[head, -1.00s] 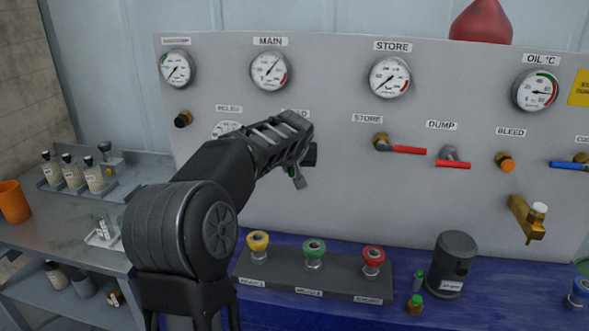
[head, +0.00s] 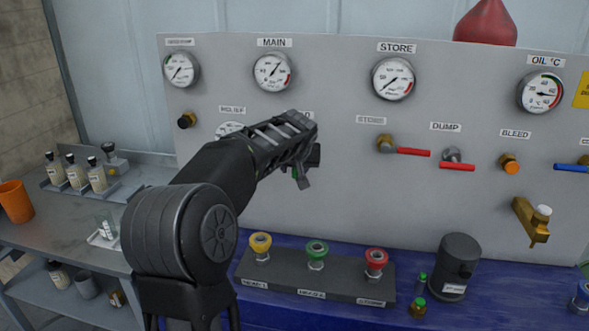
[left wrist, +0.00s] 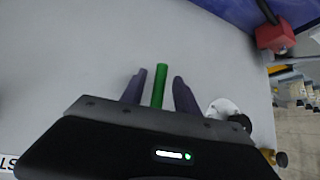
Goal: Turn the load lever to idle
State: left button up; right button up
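The load lever shows in the left wrist view as a green handle (left wrist: 160,85) on the grey panel. In the head view it is mostly hidden by my left gripper, with a little green showing. My left gripper (head: 304,168) is in front of the panel, over the partly covered label under the main gauge. In the left wrist view its two fingers (left wrist: 159,92) stand apart, one on each side of the green handle, with a visible gap on both sides. My right gripper is in no view.
Right of my arm, the store lever (head: 412,151) and the dump lever (head: 456,165) have red handles. Below is a box with a yellow (head: 260,245), a green (head: 317,253) and a red knob (head: 376,260). A dark cylinder (head: 457,262) stands on the blue bench.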

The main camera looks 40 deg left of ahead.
pick_arm(q)
jog(key=b+v, duration=0.1)
jog(key=v, duration=0.6)
jog(key=shift+b, duration=0.35)
